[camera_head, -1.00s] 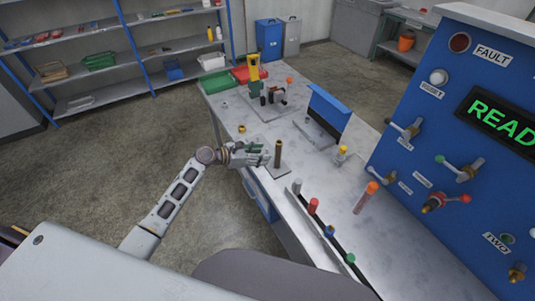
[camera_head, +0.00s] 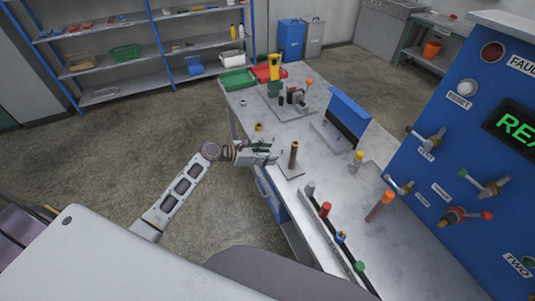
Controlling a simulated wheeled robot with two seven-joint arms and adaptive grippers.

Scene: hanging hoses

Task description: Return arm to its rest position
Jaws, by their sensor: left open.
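My left arm (camera_head: 182,192) reaches in from the lower left. Its gripper (camera_head: 272,152) is open and empty at the left edge of the workbench (camera_head: 340,215). The gripper is just left of a brown upright post (camera_head: 293,154) on a small square plate, with a small gap seeming to lie between them. My right gripper is not in view.
A black rail with several coloured hose ends (camera_head: 325,210) runs along the bench's front. An orange-topped cylinder (camera_head: 381,205) stands beside it. A blue panel (camera_head: 440,165) with valves rises at right. A blue angled holder (camera_head: 347,112) stands behind. Floor left of the bench is clear.

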